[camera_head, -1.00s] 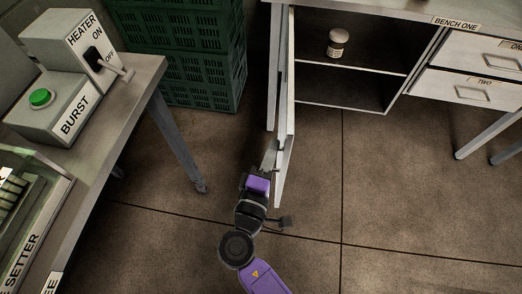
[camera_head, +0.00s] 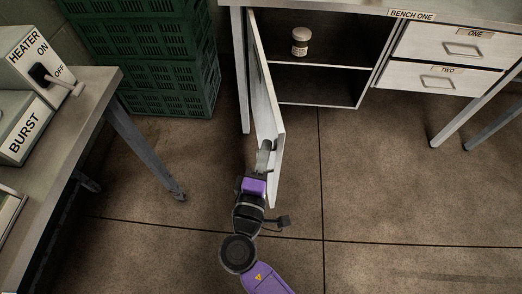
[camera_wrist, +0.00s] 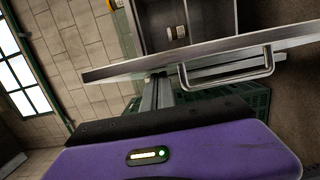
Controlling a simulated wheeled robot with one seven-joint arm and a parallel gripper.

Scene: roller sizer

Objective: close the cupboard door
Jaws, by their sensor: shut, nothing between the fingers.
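The cupboard door (camera_head: 265,105) under bench one stands wide open, hinged at the cupboard's left side and swung out toward me. In the wrist view the door (camera_wrist: 125,68) crosses the picture edge-on, with its bar handle (camera_wrist: 232,75) on the near face. My gripper (camera_head: 264,150) is shut and empty, at the left, outer face of the door near its free end. It seems to touch the door, but I cannot tell for certain. It also shows in the wrist view (camera_wrist: 157,92). The cupboard's interior (camera_head: 325,85) is open to view.
A small labelled jar (camera_head: 300,42) stands on the cupboard's upper shelf. Drawers (camera_head: 450,45) are at the right. Green crates (camera_head: 150,60) are stacked at the back left. A side table (camera_head: 95,85) with a heater switch box is at the left. The floor right of the door is clear.

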